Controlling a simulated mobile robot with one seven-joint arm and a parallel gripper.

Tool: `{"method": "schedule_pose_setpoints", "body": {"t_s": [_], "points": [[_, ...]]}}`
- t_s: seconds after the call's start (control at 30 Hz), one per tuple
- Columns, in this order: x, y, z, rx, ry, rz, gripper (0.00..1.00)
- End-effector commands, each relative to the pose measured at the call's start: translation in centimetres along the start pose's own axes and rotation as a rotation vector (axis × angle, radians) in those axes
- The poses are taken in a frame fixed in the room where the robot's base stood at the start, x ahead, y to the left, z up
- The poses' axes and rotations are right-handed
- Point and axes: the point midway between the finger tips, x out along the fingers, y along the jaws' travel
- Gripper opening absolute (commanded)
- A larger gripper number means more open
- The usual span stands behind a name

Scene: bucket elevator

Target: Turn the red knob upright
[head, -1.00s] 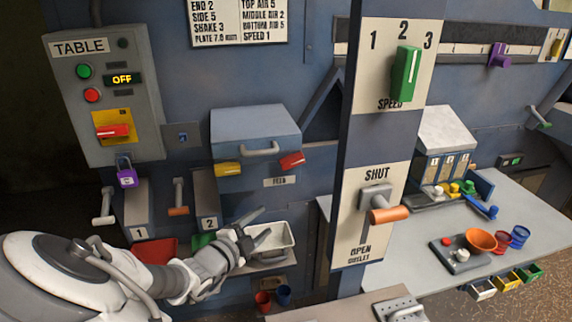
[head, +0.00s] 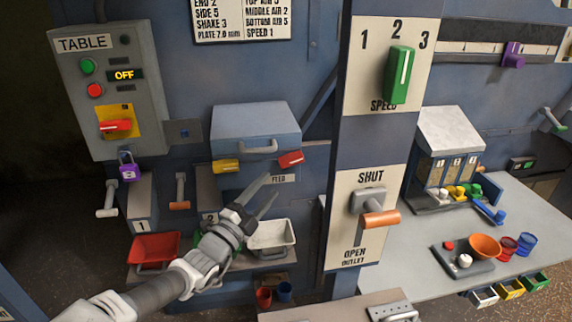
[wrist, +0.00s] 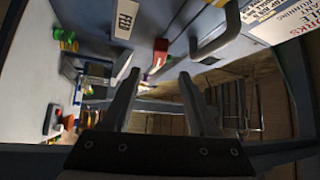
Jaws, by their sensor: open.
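The red knob (head: 116,125) sits on a yellow plate (head: 128,113) on the grey TABLE panel (head: 75,60) at the upper left of the head view. Its handle lies nearly horizontal. My gripper (head: 270,187) is open and empty. It is to the right of and below the knob, in front of the wall under the grey feed box (head: 258,128). In the wrist view my two fingers (wrist: 160,77) are apart with nothing between them. The red knob cannot be made out there; a red latch (wrist: 160,52) of the feed box shows beyond the fingertips.
A purple padlock (head: 129,171) hangs below the panel. Handled levers (head: 180,190) stick out near boxes 1 and 2. A red tray (head: 153,251) and a white tray (head: 271,236) are near my arm. The SPEED and SHUT post (head: 350,140) stands to the right.

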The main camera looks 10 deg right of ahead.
Motion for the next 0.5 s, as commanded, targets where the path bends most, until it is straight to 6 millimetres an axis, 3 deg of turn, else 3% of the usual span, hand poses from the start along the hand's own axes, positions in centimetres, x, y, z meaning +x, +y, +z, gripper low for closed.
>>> {"method": "schedule_pose_setpoints", "body": {"t_s": [0.2, 0.5], "points": [[4.9, -0.1, -0.1, -0.004, 0.003, -0.002, 0.60], [8.7, 0.0, 0.0, -0.002, -0.001, 0.000, 0.60]]}}
